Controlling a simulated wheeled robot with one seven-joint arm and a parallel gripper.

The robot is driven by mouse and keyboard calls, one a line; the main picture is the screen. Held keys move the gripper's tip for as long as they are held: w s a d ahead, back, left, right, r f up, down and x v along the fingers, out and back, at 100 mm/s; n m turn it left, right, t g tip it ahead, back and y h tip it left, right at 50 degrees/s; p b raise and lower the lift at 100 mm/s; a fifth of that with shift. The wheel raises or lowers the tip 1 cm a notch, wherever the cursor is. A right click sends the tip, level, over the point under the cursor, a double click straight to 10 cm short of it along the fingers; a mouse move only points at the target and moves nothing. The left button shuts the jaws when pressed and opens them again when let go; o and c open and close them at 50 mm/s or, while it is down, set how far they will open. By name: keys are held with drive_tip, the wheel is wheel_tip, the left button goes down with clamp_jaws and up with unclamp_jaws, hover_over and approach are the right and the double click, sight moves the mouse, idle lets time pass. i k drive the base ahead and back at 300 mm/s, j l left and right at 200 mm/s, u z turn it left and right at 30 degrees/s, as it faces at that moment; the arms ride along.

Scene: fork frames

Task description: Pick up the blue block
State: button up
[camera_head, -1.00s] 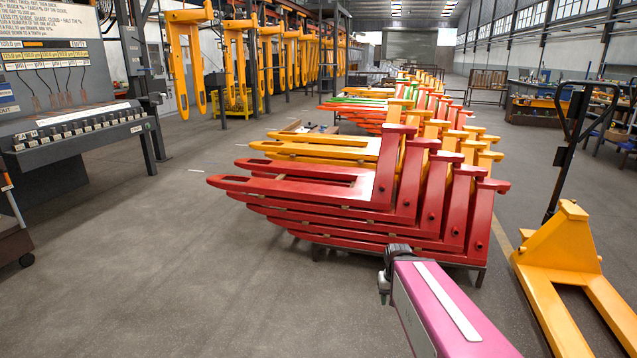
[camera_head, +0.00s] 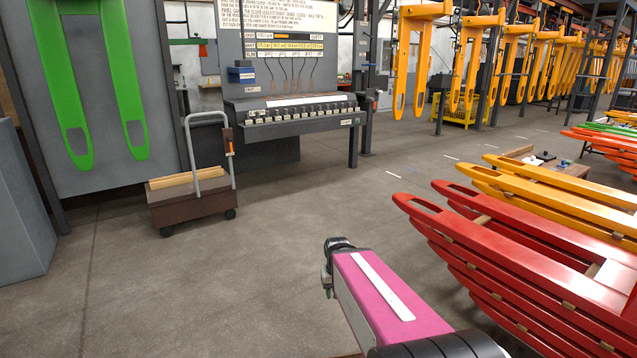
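No blue block can be made out for sure. A small blue item (camera_head: 564,163) lies on a low wooden table at the right, too small to identify. A blue box-like holder (camera_head: 241,74) is fixed to the left of the grey panel. My pink arm link reaches forward from the bottom of the view and ends in a dark joint. No gripper fingers show, and whatever is beyond the joint is hidden.
Stacked red forks (camera_head: 500,222) fill the right side, close to my arm, with orange forks (camera_head: 560,190) behind. A brown cart (camera_head: 192,203) stands at the left before a grey board with a green fork (camera_head: 115,80). The grey floor (camera_head: 260,260) between is open.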

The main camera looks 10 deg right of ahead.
sight(563, 166)
drive_tip(key=i+j+u, duration=0.25)
drive_tip(key=i, duration=0.65)
drive_tip(key=i+u, duration=0.25)
drive_tip(key=i, duration=0.6)
drive_tip(key=i+l+z, duration=0.2)
drive_tip(key=i+z, duration=0.25)
drive_tip(key=i, duration=0.2)
drive_tip(key=i+z, duration=0.5)
drive_tip(key=i, duration=0.15)
drive_tip(key=i+j+z, duration=0.25)
drive_tip(key=i+z, duration=0.2)
drive_tip(key=i, duration=0.2)
drive_tip(key=i+l+z, duration=0.1)
drive_tip(key=i+z, duration=0.2)
drive_tip(key=i, duration=0.7)
drive_tip(key=i+j+z, duration=0.1)
drive_tip(key=i+z, duration=0.2)
drive_tip(key=i, duration=0.65)
drive_tip(key=i+z, duration=0.3)
drive_tip(key=i, duration=0.15)
drive_tip(key=i+j+z, duration=0.3)
drive_tip(key=i, duration=0.15)
drive_tip(key=i+j+z, duration=0.15)
drive_tip(key=i+z, duration=0.15)
drive_tip(key=i, duration=0.15)
drive_tip(key=i+j+z, duration=0.3)
drive_tip(key=i+j, duration=0.05)
drive_tip(key=i, duration=0.05)
